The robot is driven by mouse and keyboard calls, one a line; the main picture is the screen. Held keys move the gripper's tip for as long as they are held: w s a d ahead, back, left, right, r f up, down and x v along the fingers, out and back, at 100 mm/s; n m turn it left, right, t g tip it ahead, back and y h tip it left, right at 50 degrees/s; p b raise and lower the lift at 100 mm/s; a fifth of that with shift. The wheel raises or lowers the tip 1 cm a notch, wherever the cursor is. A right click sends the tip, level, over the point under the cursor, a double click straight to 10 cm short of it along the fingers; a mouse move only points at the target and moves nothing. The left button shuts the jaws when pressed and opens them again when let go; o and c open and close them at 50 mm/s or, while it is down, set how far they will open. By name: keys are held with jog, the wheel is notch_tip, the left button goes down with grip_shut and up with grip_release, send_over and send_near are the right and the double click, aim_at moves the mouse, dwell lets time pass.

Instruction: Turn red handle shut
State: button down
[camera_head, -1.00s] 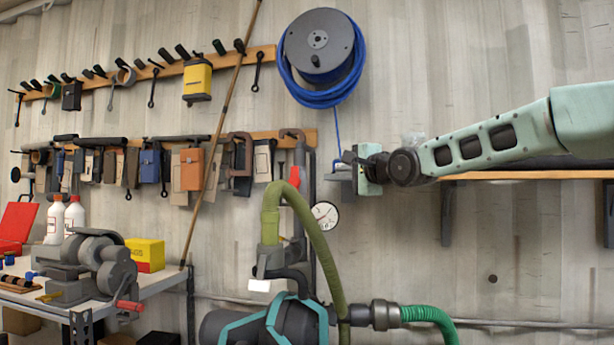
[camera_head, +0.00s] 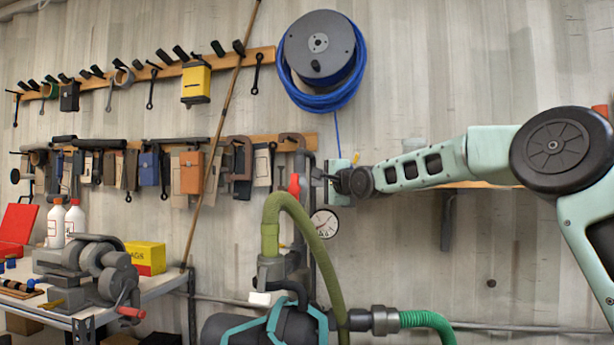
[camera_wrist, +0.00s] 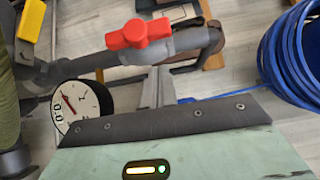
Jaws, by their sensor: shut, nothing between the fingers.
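The red handle (camera_wrist: 138,35) sits on a grey valve body on a pipe in the wrist view. In the head view the red handle (camera_head: 294,184) shows small on the upright pipe left of my gripper (camera_head: 319,174). My gripper is shut and empty. In the wrist view the grey fingers of my gripper (camera_wrist: 157,88) point up the picture, just below the valve's pipe and slightly right of the handle. I cannot tell whether the fingers touch the pipe.
A pressure gauge (camera_head: 324,223) hangs close below my gripper. A blue hose reel (camera_head: 318,52) is on the wall above. A green hose (camera_head: 316,240) arches up from the pump (camera_head: 281,322). A shelf (camera_head: 485,185) lies behind my arm. A workbench with a vice (camera_head: 95,265) stands at left.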

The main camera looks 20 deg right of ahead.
aim_at(299, 181)
jog(key=shift+w+a+p, duration=0.35)
jog(key=shift+w+a, duration=0.05)
jog(key=shift+a, duration=0.4)
jog(key=shift+w+a+p, duration=0.3)
jog(key=shift+w+a, duration=0.05)
jog(key=shift+a, duration=0.4)
